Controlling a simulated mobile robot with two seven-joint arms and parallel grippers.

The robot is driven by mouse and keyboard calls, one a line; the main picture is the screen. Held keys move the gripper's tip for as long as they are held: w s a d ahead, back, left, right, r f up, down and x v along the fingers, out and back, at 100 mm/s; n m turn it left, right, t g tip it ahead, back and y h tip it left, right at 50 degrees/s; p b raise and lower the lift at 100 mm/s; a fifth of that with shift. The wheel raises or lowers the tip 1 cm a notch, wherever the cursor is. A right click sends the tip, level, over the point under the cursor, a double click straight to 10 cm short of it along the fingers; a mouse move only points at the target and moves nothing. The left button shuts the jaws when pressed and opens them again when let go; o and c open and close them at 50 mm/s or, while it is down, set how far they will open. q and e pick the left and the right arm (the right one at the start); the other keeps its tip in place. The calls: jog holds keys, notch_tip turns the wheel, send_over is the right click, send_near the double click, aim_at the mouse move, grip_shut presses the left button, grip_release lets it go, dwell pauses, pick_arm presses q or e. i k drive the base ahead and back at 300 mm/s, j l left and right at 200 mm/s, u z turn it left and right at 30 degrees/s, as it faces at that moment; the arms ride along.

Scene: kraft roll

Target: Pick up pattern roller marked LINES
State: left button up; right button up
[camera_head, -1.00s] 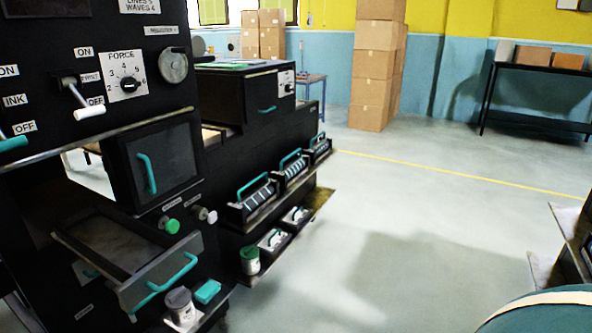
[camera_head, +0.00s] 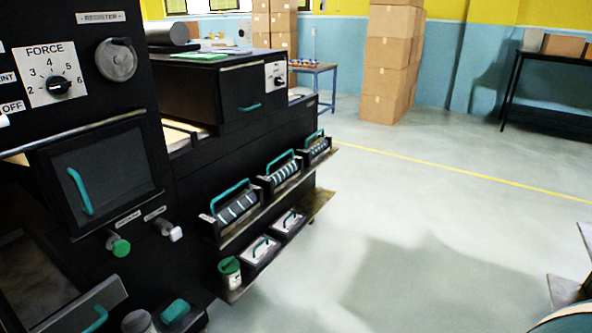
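Three pattern rollers with teal handles sit in black holders along the upper side shelf of the black machine. The nearest roller (camera_head: 236,208) is dark with pale slanted marks. The middle roller (camera_head: 284,174) has several pale stripes across it. The far roller (camera_head: 318,147) has finer pale marks. I cannot read any label on them, so I cannot tell which is marked LINES. Neither of my grippers is in view.
The black machine (camera_head: 240,145) fills the left side. A lower shelf holds lidded trays (camera_head: 262,249) and a green-topped can (camera_head: 230,271). Stacked boxes (camera_head: 390,65) and a dark table (camera_head: 551,115) stand farther back. The grey floor (camera_head: 430,230) right of the shelves is mostly clear.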

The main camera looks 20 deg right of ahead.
aim_at(294, 164)
jog(key=i+l, duration=0.2)
jog(key=l, duration=0.25)
jog(key=i+l+z, duration=0.15)
jog(key=l, duration=0.3)
jog(key=i+l, duration=0.2)
jog(key=l, duration=0.2)
jog(key=i+l+z, duration=0.1)
jog(key=l, duration=0.35)
jog(key=i+l+z, duration=0.1)
jog(key=i+l, duration=0.25)
